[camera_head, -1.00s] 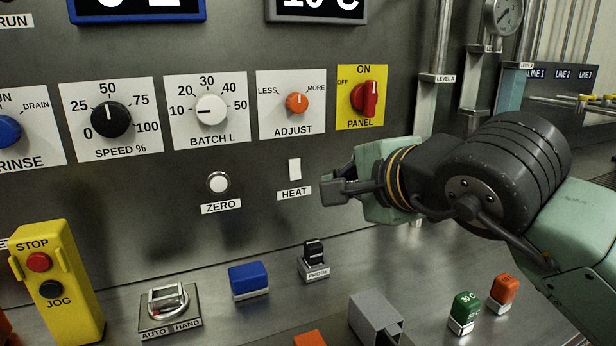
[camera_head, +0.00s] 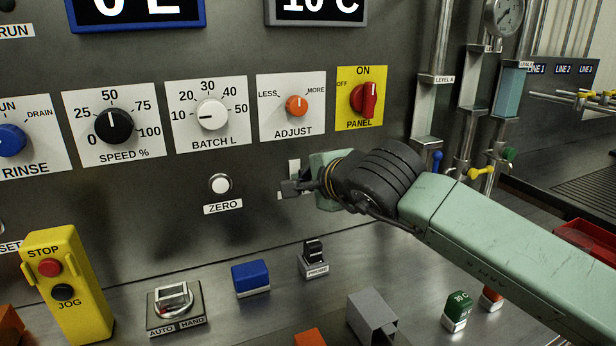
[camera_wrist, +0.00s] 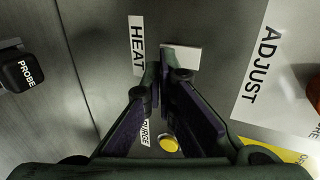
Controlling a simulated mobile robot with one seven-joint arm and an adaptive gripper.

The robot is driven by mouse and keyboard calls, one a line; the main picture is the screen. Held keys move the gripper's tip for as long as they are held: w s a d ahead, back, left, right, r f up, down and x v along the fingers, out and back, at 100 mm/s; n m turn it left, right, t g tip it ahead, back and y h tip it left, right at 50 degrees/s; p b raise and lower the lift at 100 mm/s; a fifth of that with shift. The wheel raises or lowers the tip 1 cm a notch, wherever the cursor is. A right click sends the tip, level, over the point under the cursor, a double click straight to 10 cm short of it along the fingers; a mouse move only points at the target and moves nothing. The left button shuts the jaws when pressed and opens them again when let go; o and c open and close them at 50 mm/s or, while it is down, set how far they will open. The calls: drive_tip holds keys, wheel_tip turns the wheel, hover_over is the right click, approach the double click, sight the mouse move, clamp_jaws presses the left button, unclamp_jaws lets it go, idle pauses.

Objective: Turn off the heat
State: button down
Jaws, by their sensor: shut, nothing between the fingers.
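The HEAT switch (camera_head: 294,166) is a small white upright rectangle on the grey panel, below the ADJUST plate. In the head view its lower part and its label are hidden by my gripper (camera_head: 288,188). In the wrist view the white switch (camera_wrist: 184,58) lies just past the fingertips of my gripper (camera_wrist: 164,72), beside the HEAT label (camera_wrist: 138,46). My gripper is shut and empty, with its tips close in front of the switch. I cannot tell whether they touch it. The white face looks plain, so its on or off state does not show.
Above are the orange ADJUST knob (camera_head: 296,105) and red PANEL knob (camera_head: 364,100). The ZERO button (camera_head: 220,184) is to the left. Below, the PROBE block (camera_head: 314,258), blue block (camera_head: 250,276) and grey box (camera_head: 372,316) stand on the ledge.

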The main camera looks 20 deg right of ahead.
drive_tip(key=t+b, duration=0.1)
drive_tip(key=b, duration=0.4)
drive_tip(key=shift+w+f, duration=0.1)
drive_tip(key=shift+w, duration=0.25)
